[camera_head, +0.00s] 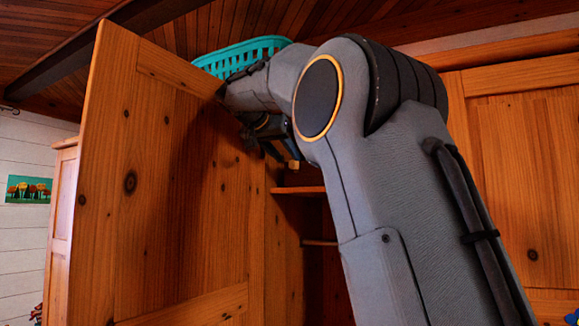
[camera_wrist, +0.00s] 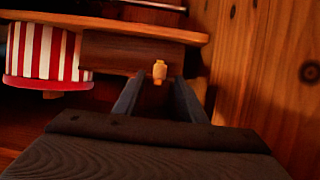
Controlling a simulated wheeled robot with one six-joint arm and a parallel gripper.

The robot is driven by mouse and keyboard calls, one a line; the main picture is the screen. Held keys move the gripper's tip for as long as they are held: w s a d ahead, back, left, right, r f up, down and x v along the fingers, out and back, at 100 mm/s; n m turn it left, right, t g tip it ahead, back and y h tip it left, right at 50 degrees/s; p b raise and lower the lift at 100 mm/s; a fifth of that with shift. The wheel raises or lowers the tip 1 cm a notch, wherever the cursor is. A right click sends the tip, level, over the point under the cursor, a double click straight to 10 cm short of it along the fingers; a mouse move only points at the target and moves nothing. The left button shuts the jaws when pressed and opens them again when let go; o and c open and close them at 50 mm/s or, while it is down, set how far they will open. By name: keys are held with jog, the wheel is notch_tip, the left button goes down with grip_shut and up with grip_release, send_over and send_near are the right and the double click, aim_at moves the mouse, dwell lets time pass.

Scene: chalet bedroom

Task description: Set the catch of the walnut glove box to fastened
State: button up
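The walnut glove box (camera_wrist: 115,52) is a dark brown box against the edge of a wooden shelf board in the wrist view, which seems to be upside down. Its catch (camera_wrist: 159,70) is a small pale yellow piece on the box's near face. My gripper (camera_wrist: 156,82) is open, its two dark fingers apart on either side of the catch, with a visible gap. I cannot tell whether a finger touches it. In the head view my gripper (camera_head: 275,150) is inside the wardrobe, near the small yellow catch (camera_head: 293,164). The box is mostly hidden there.
A wardrobe door (camera_head: 150,200) stands open at left, close to my arm. A shelf (camera_head: 298,190) lies below the gripper. A red-and-white striped round box (camera_wrist: 45,55) stands beside the walnut box. A teal basket (camera_head: 240,57) sits on top of the wardrobe.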

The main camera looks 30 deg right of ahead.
jog(key=b+v, duration=0.1)
jog(key=v, duration=0.2)
jog(key=shift+s+a+r, duration=0.15)
jog(key=shift+a, duration=0.1)
jog(key=shift+d, duration=0.1)
